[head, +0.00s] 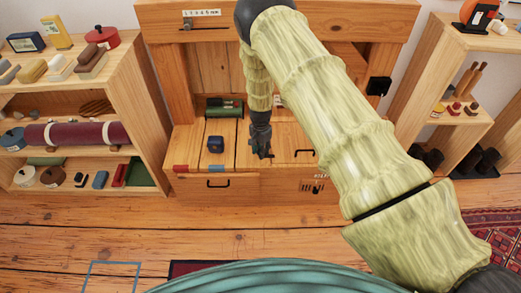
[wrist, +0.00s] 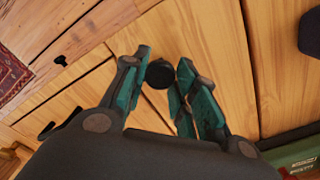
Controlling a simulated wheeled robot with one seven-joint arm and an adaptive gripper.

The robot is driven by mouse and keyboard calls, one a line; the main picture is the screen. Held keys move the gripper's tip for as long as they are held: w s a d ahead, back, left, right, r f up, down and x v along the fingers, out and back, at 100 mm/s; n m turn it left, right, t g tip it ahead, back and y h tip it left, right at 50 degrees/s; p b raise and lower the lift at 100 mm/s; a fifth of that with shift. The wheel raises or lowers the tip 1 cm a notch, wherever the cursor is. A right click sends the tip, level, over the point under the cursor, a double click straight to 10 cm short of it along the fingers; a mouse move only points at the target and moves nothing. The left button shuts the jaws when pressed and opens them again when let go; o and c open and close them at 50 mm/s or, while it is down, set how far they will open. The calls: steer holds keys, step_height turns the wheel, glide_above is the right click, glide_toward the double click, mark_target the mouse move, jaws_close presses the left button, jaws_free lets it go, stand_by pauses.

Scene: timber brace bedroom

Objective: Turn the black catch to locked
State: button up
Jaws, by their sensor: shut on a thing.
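The black catch shows in the wrist view as a small round black knob (wrist: 160,73) on the wooden bench top. My gripper (wrist: 159,88) has its teal-lined fingers on either side of the knob and is shut on it. In the head view my gripper (head: 262,152) points down onto the bench top (head: 280,140), and it hides most of the catch there. I cannot read which way the catch is turned, and no locked mark is readable near it.
A dark blue block (head: 215,144) and a green box (head: 224,107) stand on the bench left of my gripper. A black handle (head: 305,153) lies to its right. A drawer handle (head: 218,184) is on the front. Loaded shelves (head: 150,60) flank the bench; floor in front is mostly clear.

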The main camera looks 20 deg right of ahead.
steer(key=o, duration=1.1)
steer(key=shift+c, duration=0.2)
step_height(320, 180, up, 12)
stand_by(0.3)
